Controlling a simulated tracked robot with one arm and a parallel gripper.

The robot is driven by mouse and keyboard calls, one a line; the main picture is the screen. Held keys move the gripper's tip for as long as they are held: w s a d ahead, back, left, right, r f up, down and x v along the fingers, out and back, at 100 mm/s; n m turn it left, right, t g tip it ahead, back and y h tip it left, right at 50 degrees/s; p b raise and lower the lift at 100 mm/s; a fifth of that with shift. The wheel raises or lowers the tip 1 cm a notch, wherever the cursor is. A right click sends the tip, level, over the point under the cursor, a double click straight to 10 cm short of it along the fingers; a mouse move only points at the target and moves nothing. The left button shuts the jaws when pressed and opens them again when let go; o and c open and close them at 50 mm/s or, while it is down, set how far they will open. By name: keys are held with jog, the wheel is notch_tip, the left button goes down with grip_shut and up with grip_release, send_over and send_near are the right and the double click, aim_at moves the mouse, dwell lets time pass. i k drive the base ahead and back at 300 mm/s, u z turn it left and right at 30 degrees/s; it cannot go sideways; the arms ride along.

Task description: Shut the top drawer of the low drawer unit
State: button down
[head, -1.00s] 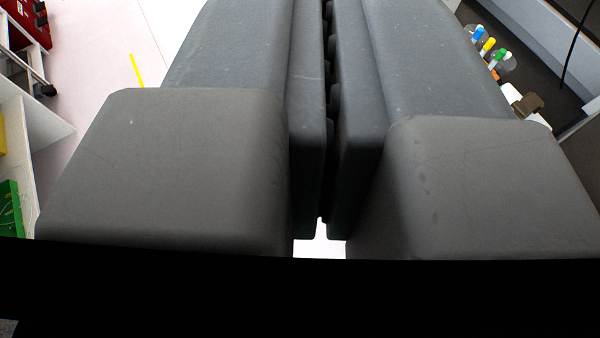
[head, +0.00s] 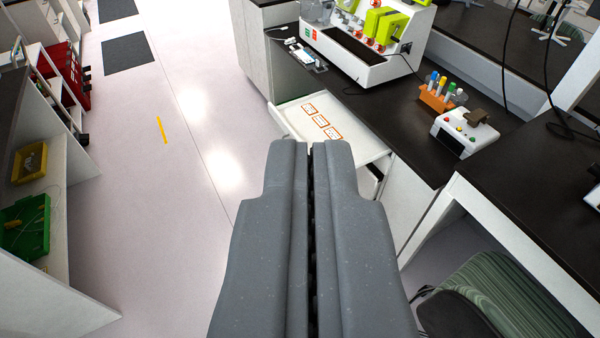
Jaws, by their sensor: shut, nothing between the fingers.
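The top drawer (head: 364,148) is a white tray pulled out from under the dark counter, right of the upper middle. Several orange-edged labels lie inside it. The low drawer unit (head: 402,190) is white and stands under the counter. A dark handle strip shows just below the drawer's near right corner. My gripper (head: 311,146) is shut and empty, its two grey fingers side by side and pointing up the picture. Its tips overlap the drawer's near edge in the view and hide part of it. I cannot tell whether they touch it.
The dark counter (head: 400,125) holds a white and green machine (head: 365,40), a tube rack (head: 436,97) and a button box (head: 462,135). A striped chair (head: 510,295) stands at the lower right. Shelves with yellow (head: 30,163) and green bins (head: 25,228) line the left. The floor between is clear.

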aim_at(366, 148)
jog(key=u, duration=0.2)
jog(key=i, duration=0.5)
jog(key=u, duration=0.5)
jog(key=i, duration=2.2)
jog(key=z, duration=0.35)
